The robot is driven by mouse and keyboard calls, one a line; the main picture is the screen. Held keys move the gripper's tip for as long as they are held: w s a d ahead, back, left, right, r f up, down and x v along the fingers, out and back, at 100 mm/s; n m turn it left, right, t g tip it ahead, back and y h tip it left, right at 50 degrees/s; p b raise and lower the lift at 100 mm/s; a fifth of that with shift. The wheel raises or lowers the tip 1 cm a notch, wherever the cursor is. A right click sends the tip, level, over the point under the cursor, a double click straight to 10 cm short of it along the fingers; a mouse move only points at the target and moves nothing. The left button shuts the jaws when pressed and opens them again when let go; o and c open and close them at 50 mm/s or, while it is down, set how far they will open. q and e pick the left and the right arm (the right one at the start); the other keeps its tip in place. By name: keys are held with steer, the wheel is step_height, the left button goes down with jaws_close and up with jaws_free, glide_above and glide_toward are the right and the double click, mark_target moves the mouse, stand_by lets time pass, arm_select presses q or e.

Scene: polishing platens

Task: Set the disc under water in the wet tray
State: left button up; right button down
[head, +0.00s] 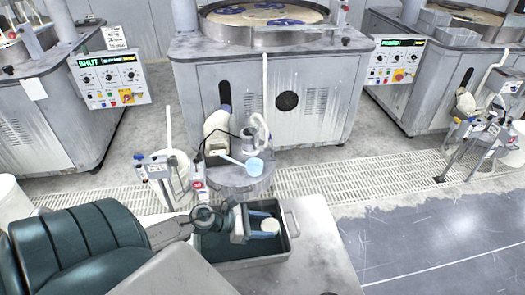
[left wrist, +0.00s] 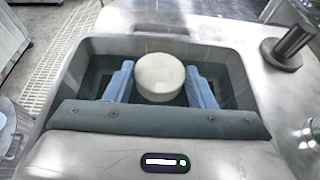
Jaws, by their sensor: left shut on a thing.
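The disc (head: 265,227) is a pale, round, thick piece. In the left wrist view the disc (left wrist: 160,76) sits between the two blue fingers. My left gripper (head: 256,224) is shut on it, inside the outline of the wet tray (head: 293,222). The tray is a grey rectangular tub with a dark inside, and its rim (left wrist: 238,85) surrounds the fingers in the wrist view. I cannot tell the water level or whether the disc touches the bottom. My right gripper is not in view.
The tray stands on a grey bench (head: 325,255), clear to its right. A metal peg (left wrist: 290,45) stands on the bench beside the tray.

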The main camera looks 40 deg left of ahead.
arm_select(q)
step_height(320, 180, down, 3)
steer(key=shift+f, duration=0.15)
steer(key=shift+f, duration=0.2)
steer(key=o, duration=0.6)
steer(key=shift+f, duration=0.1)
steer(key=o, duration=0.4)
